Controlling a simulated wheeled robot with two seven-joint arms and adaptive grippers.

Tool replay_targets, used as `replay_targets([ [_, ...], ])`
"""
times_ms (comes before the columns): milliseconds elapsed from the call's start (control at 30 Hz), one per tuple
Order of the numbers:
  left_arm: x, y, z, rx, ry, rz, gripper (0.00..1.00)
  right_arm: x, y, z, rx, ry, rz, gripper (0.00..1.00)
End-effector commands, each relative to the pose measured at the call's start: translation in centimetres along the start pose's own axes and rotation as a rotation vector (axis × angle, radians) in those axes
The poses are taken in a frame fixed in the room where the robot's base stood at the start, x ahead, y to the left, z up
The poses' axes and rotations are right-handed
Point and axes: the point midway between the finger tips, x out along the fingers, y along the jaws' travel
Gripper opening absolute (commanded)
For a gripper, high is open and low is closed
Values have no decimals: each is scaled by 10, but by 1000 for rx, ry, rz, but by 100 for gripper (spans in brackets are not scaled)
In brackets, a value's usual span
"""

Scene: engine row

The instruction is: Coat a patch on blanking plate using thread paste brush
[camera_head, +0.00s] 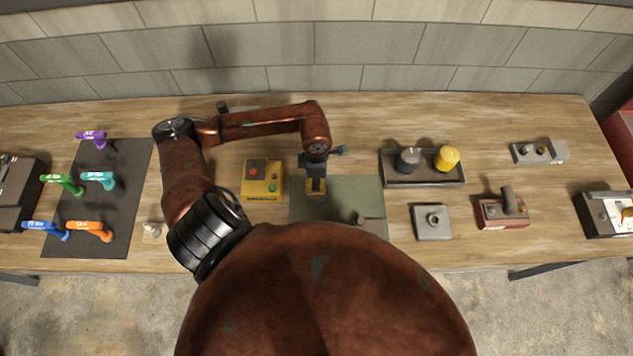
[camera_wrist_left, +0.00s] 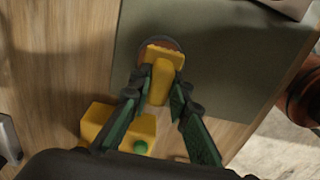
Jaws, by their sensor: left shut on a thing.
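My left gripper (camera_head: 316,180) is shut on a yellow brush-like tool, which I take as the thread paste brush (camera_wrist_left: 162,82). The gripper points down over the left part of the grey-green mat (camera_head: 340,188). In the left wrist view the gripper's (camera_wrist_left: 155,100) green fingers sit on both sides of the brush. The brush's far end overlaps a small dark, reddish-brown round shape (camera_wrist_left: 176,44) on the mat; I cannot tell whether they touch. I cannot tell for sure which thing is the blanking plate. My right gripper is not in view.
A yellow box with buttons (camera_head: 262,179) stands just left of the mat. A dark tray (camera_head: 424,181) holds a grey and a yellow cylinder. A square grey block (camera_head: 432,223) and a red device (camera_head: 502,210) stand right. Coloured tools lie on a dark mat (camera_head: 124,190) left.

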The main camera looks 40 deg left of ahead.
Motion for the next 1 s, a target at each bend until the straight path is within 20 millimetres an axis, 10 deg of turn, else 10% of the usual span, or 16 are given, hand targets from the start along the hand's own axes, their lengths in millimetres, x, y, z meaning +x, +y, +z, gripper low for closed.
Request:
replay_targets([
  [1000,-52,0,1,0,-1,2,0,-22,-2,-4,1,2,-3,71],
])
